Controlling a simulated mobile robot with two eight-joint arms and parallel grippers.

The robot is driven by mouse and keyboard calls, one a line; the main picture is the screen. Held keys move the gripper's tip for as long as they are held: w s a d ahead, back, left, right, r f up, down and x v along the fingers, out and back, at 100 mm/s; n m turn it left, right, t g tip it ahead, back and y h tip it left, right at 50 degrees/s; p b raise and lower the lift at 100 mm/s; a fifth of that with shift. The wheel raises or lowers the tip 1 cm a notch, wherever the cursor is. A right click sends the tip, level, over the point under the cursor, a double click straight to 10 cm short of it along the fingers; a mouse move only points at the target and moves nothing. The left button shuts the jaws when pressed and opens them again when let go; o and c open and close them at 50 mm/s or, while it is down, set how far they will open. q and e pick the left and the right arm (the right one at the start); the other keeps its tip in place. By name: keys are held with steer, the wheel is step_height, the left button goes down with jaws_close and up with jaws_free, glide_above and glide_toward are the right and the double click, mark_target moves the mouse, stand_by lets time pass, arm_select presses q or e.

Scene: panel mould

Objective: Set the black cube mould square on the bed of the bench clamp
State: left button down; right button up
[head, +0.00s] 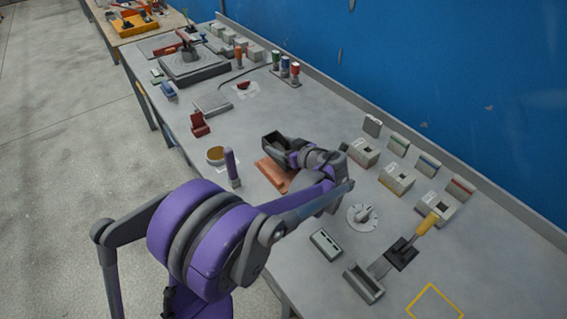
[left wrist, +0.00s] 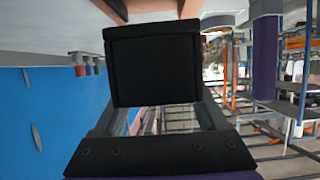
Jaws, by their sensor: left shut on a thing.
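My left gripper (head: 290,150) is shut on the black cube mould (head: 275,141), an open-topped dark box, near the middle of the bench. In the left wrist view the mould (left wrist: 155,65) is a dark square block at the ends of the fingers. The gripper hides part of it in the head view. An orange-red block (head: 272,172) is below the mould in the head view; whether they touch I cannot tell. A grey slab with an upright dark fixture and red handle (head: 190,66) stands at the far end; I cannot tell if it is the bench clamp. My right gripper is out of view.
A round tan dish (head: 215,155) and a red holder (head: 199,124) are on the left edge. Several grey blocks (head: 397,180) line the wall side.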

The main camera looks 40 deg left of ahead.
arm_select(q)
steer(key=shift+w+f, duration=0.25)
steer(key=shift+f, duration=2.8)
steer(key=shift+s+f+b, duration=0.1)
steer(key=shift+b, duration=0.25)
jaws_free()
steer(key=v, duration=1.2)
